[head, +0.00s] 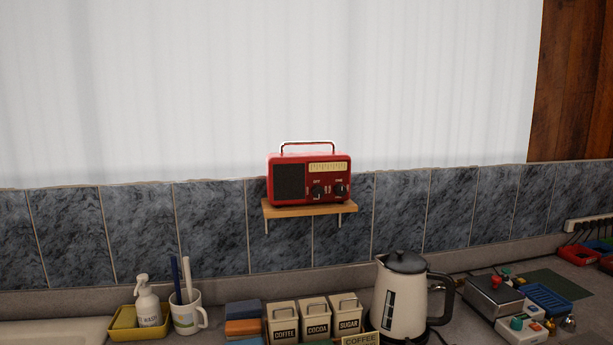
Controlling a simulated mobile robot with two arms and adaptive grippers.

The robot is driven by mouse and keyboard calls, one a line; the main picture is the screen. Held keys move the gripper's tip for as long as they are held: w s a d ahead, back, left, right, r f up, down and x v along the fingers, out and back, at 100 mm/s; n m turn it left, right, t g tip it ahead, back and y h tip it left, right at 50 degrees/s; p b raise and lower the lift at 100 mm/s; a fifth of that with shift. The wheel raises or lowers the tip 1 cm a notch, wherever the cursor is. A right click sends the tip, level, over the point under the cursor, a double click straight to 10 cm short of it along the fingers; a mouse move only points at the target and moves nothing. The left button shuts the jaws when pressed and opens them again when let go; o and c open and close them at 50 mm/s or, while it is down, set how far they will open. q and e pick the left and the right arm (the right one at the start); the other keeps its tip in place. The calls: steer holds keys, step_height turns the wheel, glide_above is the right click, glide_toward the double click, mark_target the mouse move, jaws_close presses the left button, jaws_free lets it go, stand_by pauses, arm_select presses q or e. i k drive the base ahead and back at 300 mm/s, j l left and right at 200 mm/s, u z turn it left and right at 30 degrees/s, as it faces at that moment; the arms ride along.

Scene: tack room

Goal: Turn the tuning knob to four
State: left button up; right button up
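A red radio (309,178) with a pale carry handle stands upright on a small wooden wall shelf (283,211) in the middle of the head view. A dark speaker grille fills its left side and a cream dial strip runs along the upper right of its front. Two dark knobs sit below the strip. The right one, under a label that seems to read "TUNE", is the tuning knob (340,190); the left one is another knob (317,191). The knob markings are too small to read. Neither of my grippers is in view.
Below the shelf, a counter holds a spray bottle (147,303) in a yellow tray, a mug (187,315), coffee, cocoa and sugar canisters (317,318) and a kettle (399,296). Small devices and trays (548,299) lie at right. The space around the radio is clear.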

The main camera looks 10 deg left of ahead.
mark_target(339, 189)
steer(key=l+u, duration=0.1)
steer(key=l, duration=0.55)
steer(key=k+l, duration=0.1)
steer(key=l, duration=0.6)
steer(key=l+u, duration=0.15)
steer(key=l, duration=0.5)
steer(key=k, duration=0.05)
